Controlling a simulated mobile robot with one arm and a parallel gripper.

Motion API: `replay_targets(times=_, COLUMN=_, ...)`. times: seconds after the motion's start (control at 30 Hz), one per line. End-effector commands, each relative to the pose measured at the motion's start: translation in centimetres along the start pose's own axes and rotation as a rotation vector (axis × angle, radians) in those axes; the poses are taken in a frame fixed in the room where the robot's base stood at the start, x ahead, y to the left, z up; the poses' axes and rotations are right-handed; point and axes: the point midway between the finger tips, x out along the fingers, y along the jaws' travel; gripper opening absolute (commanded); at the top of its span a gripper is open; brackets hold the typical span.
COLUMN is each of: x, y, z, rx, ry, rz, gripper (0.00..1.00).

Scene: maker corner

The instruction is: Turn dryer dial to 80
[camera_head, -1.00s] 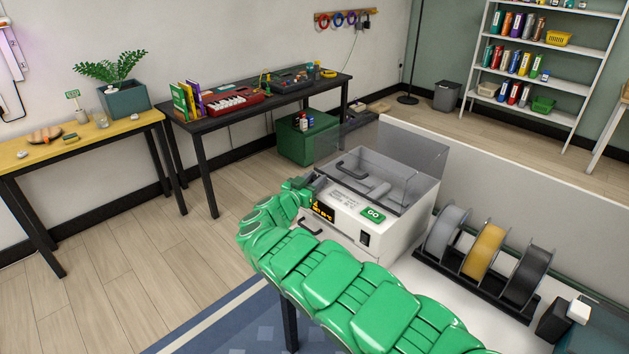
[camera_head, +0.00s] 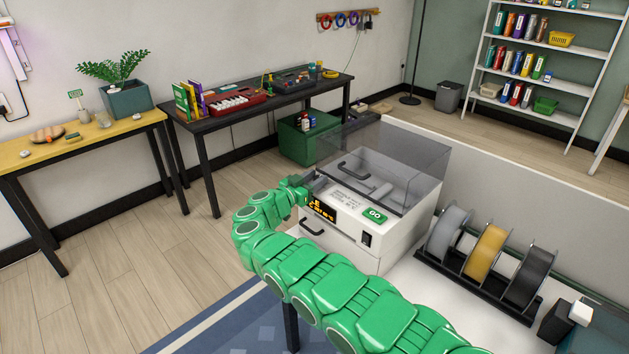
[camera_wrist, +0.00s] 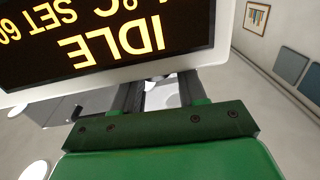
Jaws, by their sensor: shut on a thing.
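The dryer (camera_head: 398,231) is a white box with a clear lid, standing on the white bench. Its dark display (camera_wrist: 105,35) shows upside down in the wrist view and reads IDLE, with a set value that looks like 60, cut by the frame edge. My gripper (camera_head: 310,187) is at the left end of the dryer's front panel. In the wrist view its two dark fingers (camera_wrist: 157,95) are closed around the pale dial (camera_wrist: 160,93), just beside the display. Most of the dial is hidden by the fingers, and its pointer cannot be seen.
A green GO button (camera_head: 375,215) and a black switch (camera_head: 366,240) sit right of the display. A rack of filament spools (camera_head: 485,252) stands right of the dryer. My green arm crosses in front of the dryer. Open floor (camera_head: 130,250) lies to the left.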

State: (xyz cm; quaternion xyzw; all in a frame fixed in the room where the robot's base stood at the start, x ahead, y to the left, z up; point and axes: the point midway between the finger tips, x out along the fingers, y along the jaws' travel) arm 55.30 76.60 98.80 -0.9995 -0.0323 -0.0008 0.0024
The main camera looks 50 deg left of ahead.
Motion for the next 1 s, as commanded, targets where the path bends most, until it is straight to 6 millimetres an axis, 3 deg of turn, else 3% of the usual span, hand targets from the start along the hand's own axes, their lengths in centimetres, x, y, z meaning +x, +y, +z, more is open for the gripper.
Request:
replay_targets(times=0.03, x=-0.61, y=-0.72, z=-0.35, rx=0.007, ry=0.004, rz=-0.007, gripper=0.11)
replay_targets(times=1.0, x=-0.22, y=-0.73, z=0.07, rx=0.002, ry=-0.003, rz=0.210, gripper=0.08)
